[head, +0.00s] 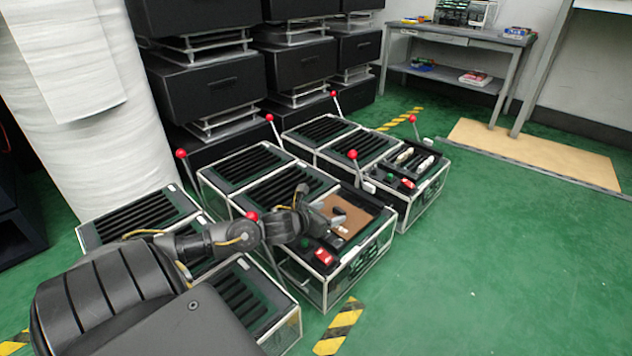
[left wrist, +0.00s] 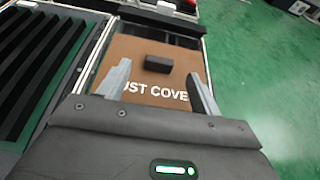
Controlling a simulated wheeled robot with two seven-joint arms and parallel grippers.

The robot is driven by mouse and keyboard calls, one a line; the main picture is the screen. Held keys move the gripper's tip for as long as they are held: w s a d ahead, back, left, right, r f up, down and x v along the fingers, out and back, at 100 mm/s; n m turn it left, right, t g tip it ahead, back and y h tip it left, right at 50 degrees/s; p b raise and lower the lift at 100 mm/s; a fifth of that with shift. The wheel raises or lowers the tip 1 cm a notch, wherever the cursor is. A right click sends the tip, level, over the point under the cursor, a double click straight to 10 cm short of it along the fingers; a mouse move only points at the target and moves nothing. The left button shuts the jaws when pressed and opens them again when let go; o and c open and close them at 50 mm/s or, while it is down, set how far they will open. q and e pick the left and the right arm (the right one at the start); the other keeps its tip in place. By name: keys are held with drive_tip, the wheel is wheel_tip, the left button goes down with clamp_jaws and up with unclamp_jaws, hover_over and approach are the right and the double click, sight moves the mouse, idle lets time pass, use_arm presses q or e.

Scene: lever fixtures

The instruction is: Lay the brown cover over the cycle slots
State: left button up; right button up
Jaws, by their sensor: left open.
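The brown cover (head: 353,214) lies in the open top of the front lever fixture (head: 325,272), near its right end. In the left wrist view the cover (left wrist: 130,50) appears flat, with white lettering partly hidden and a dark block handle (left wrist: 158,64) on top. Whatever lies beneath the cover is hidden. My left gripper (head: 335,220) is over the cover. In the left wrist view its two fingers (left wrist: 160,78) are apart, one on each side of the handle, with no contact visible. My right gripper is not in view.
A similar fixture behind has pale cylinders (head: 407,160) in its open top. Red-knobbed levers stand up around the fixtures, one (head: 352,155) close behind the cover. A red switch (head: 323,256) sits at the front. Green floor (head: 500,260) is clear on the right.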

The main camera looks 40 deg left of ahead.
use_arm(q)
drive_tip(key=p+v, duration=0.3)
drive_tip(key=v, duration=0.4)
drive_tip(key=shift+s+r, duration=0.1)
